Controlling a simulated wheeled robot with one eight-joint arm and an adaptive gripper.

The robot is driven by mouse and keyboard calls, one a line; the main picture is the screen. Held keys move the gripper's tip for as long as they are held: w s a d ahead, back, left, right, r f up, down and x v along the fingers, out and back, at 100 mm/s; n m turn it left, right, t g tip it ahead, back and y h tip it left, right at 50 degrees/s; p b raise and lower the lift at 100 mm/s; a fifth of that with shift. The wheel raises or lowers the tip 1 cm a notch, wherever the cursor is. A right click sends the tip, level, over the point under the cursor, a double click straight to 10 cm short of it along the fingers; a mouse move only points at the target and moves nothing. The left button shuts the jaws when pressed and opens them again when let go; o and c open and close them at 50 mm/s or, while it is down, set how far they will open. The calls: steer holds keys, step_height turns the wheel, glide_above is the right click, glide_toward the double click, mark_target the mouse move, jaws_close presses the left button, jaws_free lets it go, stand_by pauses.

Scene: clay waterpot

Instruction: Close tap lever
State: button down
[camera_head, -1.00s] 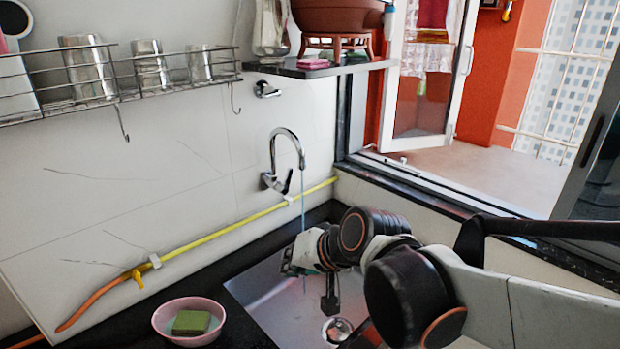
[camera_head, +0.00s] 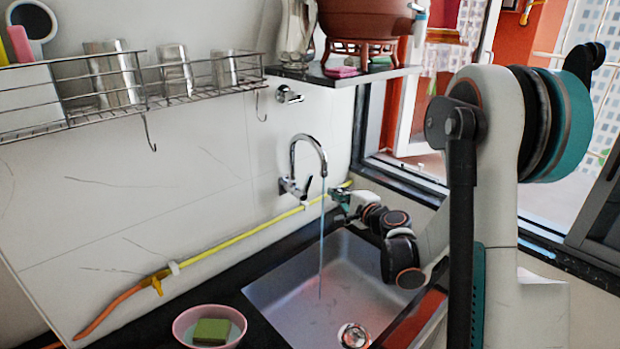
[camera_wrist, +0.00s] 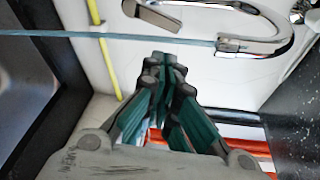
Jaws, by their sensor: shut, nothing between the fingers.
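The chrome tap (camera_head: 321,152) is fixed to the white wall with its curved spout above the sink. A thin stream of water (camera_head: 322,240) runs from it into the sink. The small tap lever (camera_head: 307,187) sits at the tap's base. My gripper (camera_head: 336,194) is shut and empty, a little right of the lever and the stream, apart from the lever as far as I can tell. In the wrist view, its fingertips (camera_wrist: 168,60) are together, below the water stream (camera_wrist: 130,37) in the picture. The tap spout (camera_wrist: 235,45) is to their right and the lever (camera_wrist: 152,14) above them.
The steel sink (camera_head: 272,295) is below the tap. A pink bowl (camera_head: 182,325) with a green sponge (camera_head: 212,331) stands at its left. A yellow pipe (camera_head: 225,245) runs along the wall. A wire rack (camera_head: 70,112) and a dark shelf (camera_head: 340,76) with a clay pot (camera_head: 365,18) are above.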

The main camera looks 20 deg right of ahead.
mark_target(305, 186)
steer(key=w+a+m+h+b, duration=0.1)
steer(key=w+b, duration=0.1)
steer(key=w, duration=0.7)
steer(key=shift+w+f+m+t+b, duration=0.3)
steer(key=shift+f+t+b, duration=0.05)
steer(key=shift+t+b, duration=0.05)
steer(key=shift+s+a+r, duration=0.1)
steer(key=shift+a, duration=0.05)
steer(key=shift+s+a+r, duration=0.2)
steer(key=shift+a+r, duration=0.1)
steer(key=shift+a, duration=0.15)
steer(key=shift+s+a+r, duration=0.15)
steer(key=shift+a+r, duration=0.15)
steer(key=shift+a, duration=0.15)
steer(key=shift+w+d, duration=0.1)
